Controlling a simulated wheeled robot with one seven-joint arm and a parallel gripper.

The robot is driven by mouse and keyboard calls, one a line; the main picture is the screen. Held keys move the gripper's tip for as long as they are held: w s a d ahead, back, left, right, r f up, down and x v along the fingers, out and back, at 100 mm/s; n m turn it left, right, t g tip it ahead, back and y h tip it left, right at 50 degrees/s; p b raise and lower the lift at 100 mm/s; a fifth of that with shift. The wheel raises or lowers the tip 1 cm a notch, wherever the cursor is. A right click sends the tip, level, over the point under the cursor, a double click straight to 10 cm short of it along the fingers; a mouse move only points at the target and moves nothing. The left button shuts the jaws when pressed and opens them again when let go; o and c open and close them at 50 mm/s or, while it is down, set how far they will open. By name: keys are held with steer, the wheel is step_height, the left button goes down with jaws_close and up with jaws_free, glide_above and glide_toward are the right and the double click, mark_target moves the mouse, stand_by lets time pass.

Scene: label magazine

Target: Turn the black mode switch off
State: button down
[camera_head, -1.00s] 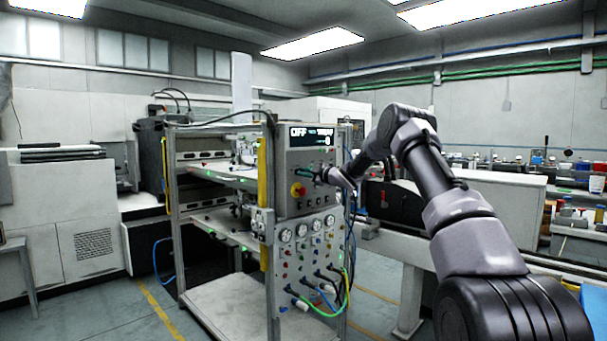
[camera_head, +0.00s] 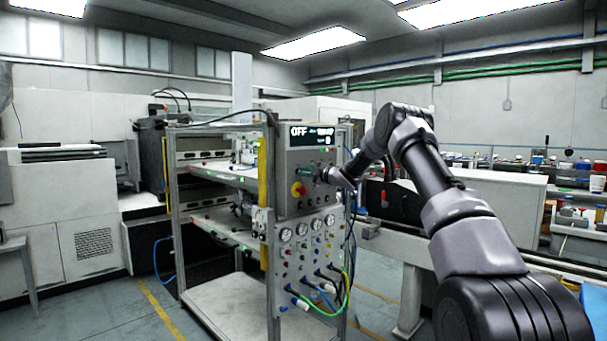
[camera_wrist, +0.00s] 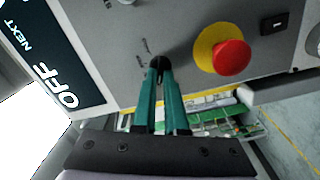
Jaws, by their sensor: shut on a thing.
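The black mode switch (camera_wrist: 160,61) is a small knob on the grey control panel (camera_head: 307,206). In the wrist view my gripper (camera_wrist: 161,70) has its two teal fingers closed together on the knob. The fingertips cover much of it, so its exact angle is hard to read. The display (camera_head: 312,136) above reads OFF, and the wrist view also shows this display (camera_wrist: 57,72).
A red emergency stop button (camera_wrist: 231,57) on a yellow ring sits close beside the switch. A small black square button (camera_wrist: 273,22) is beyond it. Gauges (camera_head: 302,230) and cables (camera_head: 325,300) are lower on the panel. A metal frame (camera_head: 175,220) stands left.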

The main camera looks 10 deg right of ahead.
steer(key=c, duration=1)
jaws_free()
steer(key=shift+o, duration=0.2)
steer(key=v, duration=1.1)
